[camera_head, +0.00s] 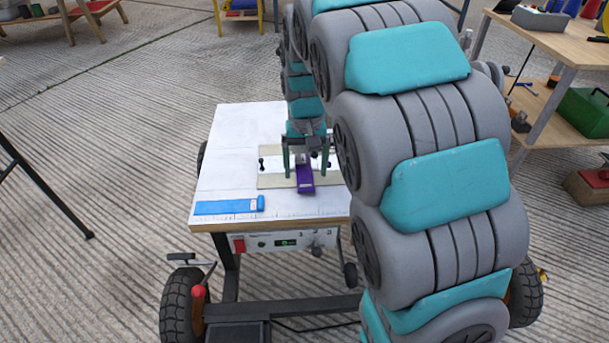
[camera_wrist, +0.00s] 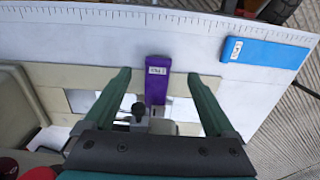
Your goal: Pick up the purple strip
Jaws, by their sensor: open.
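The purple strip (camera_head: 305,182) lies on the white-topped cart table (camera_head: 232,150), partly over a beige frame (camera_head: 266,181). In the wrist view the purple strip (camera_wrist: 157,86) has a white label near its far end. My gripper (camera_head: 305,172) is above the strip with its fingers apart. In the wrist view the open gripper (camera_wrist: 160,78) has one green finger on each side of the strip, with gaps between. The strip's near end is partly hidden by small metal and dark parts beside it. I cannot tell the exact height of the fingertips.
A blue strip (camera_head: 228,206) with a white label lies near the table's front edge; it also shows in the wrist view (camera_wrist: 262,54). A small black knob (camera_head: 262,163) stands at the frame's left. A wooden bench (camera_head: 560,45) with a green box (camera_head: 585,112) stands at right.

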